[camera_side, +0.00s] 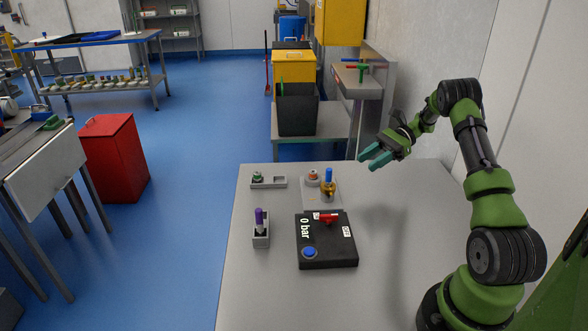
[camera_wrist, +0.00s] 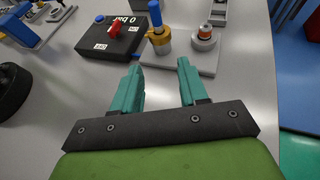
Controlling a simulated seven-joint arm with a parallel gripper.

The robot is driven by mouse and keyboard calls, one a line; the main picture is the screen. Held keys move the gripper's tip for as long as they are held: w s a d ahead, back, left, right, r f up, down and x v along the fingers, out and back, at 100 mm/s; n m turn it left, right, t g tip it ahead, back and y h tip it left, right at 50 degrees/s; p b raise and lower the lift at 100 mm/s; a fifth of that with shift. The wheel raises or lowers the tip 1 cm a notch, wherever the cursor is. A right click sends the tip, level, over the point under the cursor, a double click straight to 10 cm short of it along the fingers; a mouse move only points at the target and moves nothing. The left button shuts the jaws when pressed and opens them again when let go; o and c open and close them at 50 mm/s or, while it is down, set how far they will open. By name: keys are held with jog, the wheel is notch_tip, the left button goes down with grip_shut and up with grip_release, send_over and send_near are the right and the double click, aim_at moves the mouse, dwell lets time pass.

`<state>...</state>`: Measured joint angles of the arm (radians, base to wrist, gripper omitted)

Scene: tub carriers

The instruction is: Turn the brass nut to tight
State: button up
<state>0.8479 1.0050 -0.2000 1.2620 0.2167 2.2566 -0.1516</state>
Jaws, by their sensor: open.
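The brass nut (camera_side: 328,191) stands on a pale square plate (camera_side: 312,203) on the bench, with an upright blue handle (camera_side: 329,175) at it. In the wrist view the brass nut (camera_wrist: 158,38) is ahead of the fingers, below the blue handle (camera_wrist: 155,14). A second fitting with a copper-coloured ring (camera_side: 313,177) stands on the same plate; it shows to the right in the wrist view (camera_wrist: 205,34). My gripper (camera_side: 368,160) is open and empty, raised above the far right of the bench, apart from the nut. Its two teal fingers (camera_wrist: 158,70) point toward the plate.
A black box (camera_side: 320,253) marked "0 bar" has a red lever (camera_side: 327,218) and a blue button (camera_side: 309,253). A grey holder with a purple-topped piece (camera_side: 259,218) stands left. A grey tray (camera_side: 276,183) holds a green-based part.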

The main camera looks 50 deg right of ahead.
jog(key=v, duration=0.7)
jog(key=shift+n+g+h, duration=0.4)
jog(key=shift+g+h, duration=0.2)
jog(key=shift+h, duration=0.1)
jog(key=f, duration=0.1)
jog(key=s+f, duration=0.1)
jog(key=a+f, duration=0.1)
jog(key=f, duration=0.1)
jog(key=shift+s, duration=0.35)
jog(key=s+a+r+n+g+h, duration=0.1)
jog(key=a+r+n+h, duration=0.35)
jog(key=a, duration=0.45)
jog(key=a+r+n+g+h, duration=0.1)
jog(key=a+r+n+h, duration=0.4)
jog(key=a, duration=0.5)
jog(key=s+a+r+n+t, duration=0.2)
jog(key=s+a+r+n, duration=0.2)
jog(key=a, duration=0.4)
jog(key=s+a+r+n+t, duration=0.3)
jog(key=s+a+r+n, duration=0.1)
jog(key=a, duration=0.4)
jog(key=shift+s+r, duration=0.2)
jog(key=shift+s, duration=0.05)
